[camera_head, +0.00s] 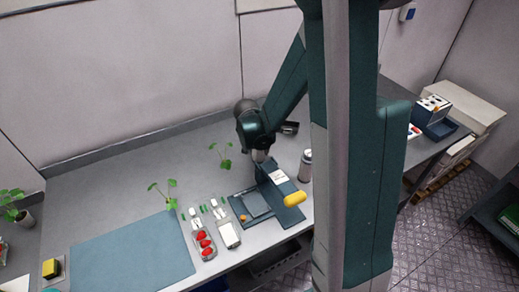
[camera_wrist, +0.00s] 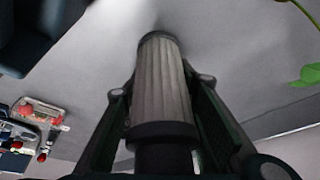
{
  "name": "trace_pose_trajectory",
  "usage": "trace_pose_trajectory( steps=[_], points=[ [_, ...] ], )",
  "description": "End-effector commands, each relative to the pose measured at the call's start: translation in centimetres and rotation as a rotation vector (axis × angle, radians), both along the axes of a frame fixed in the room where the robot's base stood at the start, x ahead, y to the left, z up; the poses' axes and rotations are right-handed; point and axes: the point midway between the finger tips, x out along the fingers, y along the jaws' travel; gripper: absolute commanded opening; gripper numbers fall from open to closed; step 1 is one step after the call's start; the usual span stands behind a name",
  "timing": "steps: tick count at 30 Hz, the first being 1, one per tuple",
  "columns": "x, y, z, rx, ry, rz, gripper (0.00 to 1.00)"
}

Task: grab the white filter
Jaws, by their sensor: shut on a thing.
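The white filter (camera_wrist: 163,75) is a pale ribbed cylinder with dark end caps, large in the middle of the wrist view. My gripper (camera_wrist: 161,92) has one finger on each side of it and is shut on it. In the head view my gripper (camera_head: 259,157) points down over the back of the bench, behind a dark blue device (camera_head: 287,207) with a yellow end. The filter cannot be made out clearly in the head view.
A silver canister (camera_head: 305,166) stands just right of my gripper. Small green plants (camera_head: 223,157) stand to the left. A blue-grey mat (camera_head: 130,258) covers the front left bench.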

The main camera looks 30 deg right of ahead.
Motion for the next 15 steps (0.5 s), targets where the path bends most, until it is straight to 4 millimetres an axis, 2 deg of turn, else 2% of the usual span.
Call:
trace_pose_trajectory(
  steps=[8,15],
  points=[
    [0.0,0.0,2.1,0.0,0.0,0.0,0.16],
    [0.0,0.0,5.1,0.0,0.0,0.0,0.16]
  ],
)
